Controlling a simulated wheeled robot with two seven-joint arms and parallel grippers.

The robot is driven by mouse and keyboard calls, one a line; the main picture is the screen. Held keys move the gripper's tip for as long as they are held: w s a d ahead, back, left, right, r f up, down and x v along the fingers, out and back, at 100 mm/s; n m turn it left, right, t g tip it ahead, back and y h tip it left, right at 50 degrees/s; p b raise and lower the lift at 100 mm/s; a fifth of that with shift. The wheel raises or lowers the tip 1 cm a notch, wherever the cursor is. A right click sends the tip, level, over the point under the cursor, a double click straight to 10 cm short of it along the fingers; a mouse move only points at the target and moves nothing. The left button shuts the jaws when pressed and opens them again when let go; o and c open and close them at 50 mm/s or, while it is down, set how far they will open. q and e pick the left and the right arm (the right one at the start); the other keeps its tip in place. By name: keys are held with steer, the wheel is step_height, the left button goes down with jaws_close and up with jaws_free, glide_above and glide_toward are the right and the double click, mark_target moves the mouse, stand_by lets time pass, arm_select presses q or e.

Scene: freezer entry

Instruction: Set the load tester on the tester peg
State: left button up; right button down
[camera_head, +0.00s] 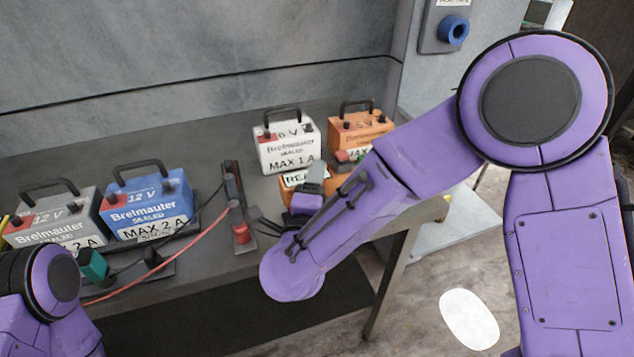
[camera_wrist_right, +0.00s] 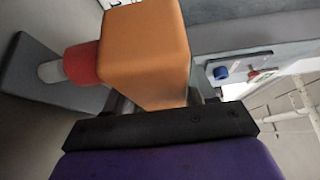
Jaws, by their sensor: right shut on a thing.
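My right gripper (camera_head: 318,182) is above the bench near the orange tray-like thing with a partly hidden label. In the right wrist view the gripper (camera_wrist_right: 160,100) is shut on an orange block with a red collar, which I take as the load tester (camera_wrist_right: 148,55). In the head view my forearm and gripper hide most of it. A blue round peg (camera_head: 454,30) on a grey plate stands out from the wall at the upper right, apart from the gripper; it seems to show in the wrist view too (camera_wrist_right: 220,72). Only part of my left arm shows, at the lower left.
On the bench (camera_head: 215,130) stand a white battery (camera_head: 287,148), an orange battery (camera_head: 358,132), a blue battery (camera_head: 150,208) and a grey battery (camera_head: 60,220). A red cable (camera_head: 150,270) and dark leads lie in front. Open floor lies right of the bench.

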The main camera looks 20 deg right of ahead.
steer(key=shift+f+b, duration=1.1)
steer(key=shift+f, duration=0.3)
steer(key=shift+c, duration=1.4)
jaws_free()
steer(key=shift+s+a, duration=0.1)
steer(key=shift+s, duration=0.05)
steer(key=b+v, duration=0.1)
steer(key=v, duration=0.9)
steer(key=shift+b, duration=0.3)
steer(key=shift+s+a, duration=0.1)
steer(key=shift+s, duration=0.05)
